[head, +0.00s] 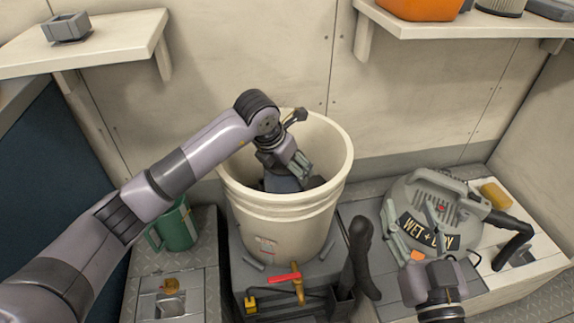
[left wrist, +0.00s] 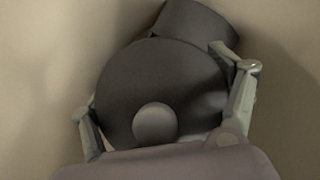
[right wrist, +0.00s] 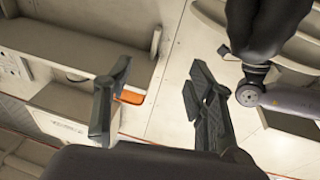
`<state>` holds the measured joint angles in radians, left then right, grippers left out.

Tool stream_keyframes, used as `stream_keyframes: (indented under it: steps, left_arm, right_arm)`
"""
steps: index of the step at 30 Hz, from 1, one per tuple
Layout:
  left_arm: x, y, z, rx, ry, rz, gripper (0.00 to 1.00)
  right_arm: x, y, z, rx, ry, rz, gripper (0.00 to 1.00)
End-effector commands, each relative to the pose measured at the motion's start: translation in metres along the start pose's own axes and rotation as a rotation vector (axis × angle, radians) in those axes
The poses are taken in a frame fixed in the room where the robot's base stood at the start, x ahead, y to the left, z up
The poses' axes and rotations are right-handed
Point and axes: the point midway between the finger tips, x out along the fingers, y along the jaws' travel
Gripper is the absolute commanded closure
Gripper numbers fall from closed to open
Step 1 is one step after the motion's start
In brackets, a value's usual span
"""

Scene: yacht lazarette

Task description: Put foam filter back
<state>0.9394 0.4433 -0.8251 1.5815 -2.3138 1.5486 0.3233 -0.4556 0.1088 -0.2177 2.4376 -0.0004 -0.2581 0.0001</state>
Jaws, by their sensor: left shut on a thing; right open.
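A dark grey, rounded thing, which looks like the foam filter (left wrist: 195,85), is between the fingers of my left gripper (left wrist: 165,112) in the left wrist view. A small round knob shows at its near end. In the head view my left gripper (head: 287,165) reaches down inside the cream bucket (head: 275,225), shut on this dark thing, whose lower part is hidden. The grey vacuum head (head: 432,200), marked WET + DRY, rests on the right bench. My right gripper (head: 440,290) is in front of it; its fingers stand open and empty in the right wrist view (right wrist: 155,105).
A black hose (head: 361,258) stands right of the bucket, and a red-handled valve (head: 284,278) is in front. A green mug (head: 176,228) is at left. Shelves (head: 100,45) overhang at both sides.

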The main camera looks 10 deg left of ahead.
Motion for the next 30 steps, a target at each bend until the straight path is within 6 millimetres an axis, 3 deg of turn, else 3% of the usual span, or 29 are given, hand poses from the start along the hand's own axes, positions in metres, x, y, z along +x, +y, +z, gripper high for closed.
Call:
stream_keyframes:
  steps: [30]
  left_arm:
    - [0.0037, 0.0000, -0.0015, 0.000, -0.001, 0.000, 0.45]
  right_arm:
    - [-0.0004, -0.0004, -0.0082, 0.001, 0.048, -0.001, 0.49]
